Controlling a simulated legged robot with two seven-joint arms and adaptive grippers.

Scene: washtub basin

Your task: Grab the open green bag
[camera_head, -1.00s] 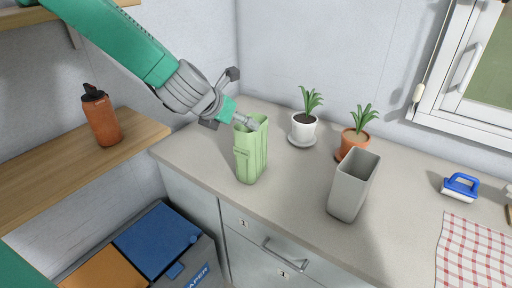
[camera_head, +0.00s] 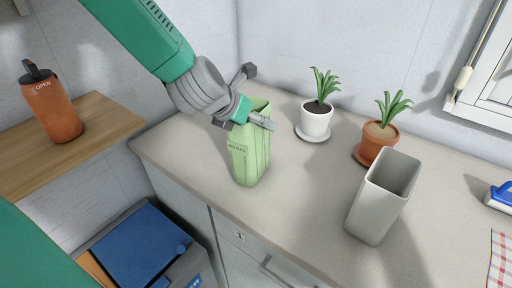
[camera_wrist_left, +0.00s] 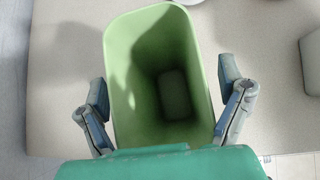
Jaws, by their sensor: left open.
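The open green bag (camera_head: 250,158) stands upright on the grey counter, its mouth facing up. My left gripper (camera_head: 262,121) is at the bag's top and hides part of its rim in the head view. In the left wrist view I look down into the empty-looking bag (camera_wrist_left: 120,75). The fingers of my left gripper (camera_wrist_left: 163,85) are spread wide, one on each side of the bag, with no clear grip on it. My right gripper is not in view.
A grey bin (camera_head: 375,205) stands to the right on the counter (camera_head: 310,185). Two potted plants, in a white pot (camera_head: 316,122) and a terracotta pot (camera_head: 376,143), stand behind. An orange bottle (camera_head: 52,105) is on the wooden shelf (camera_head: 100,125). A blue-lidded box (camera_head: 135,243) is below.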

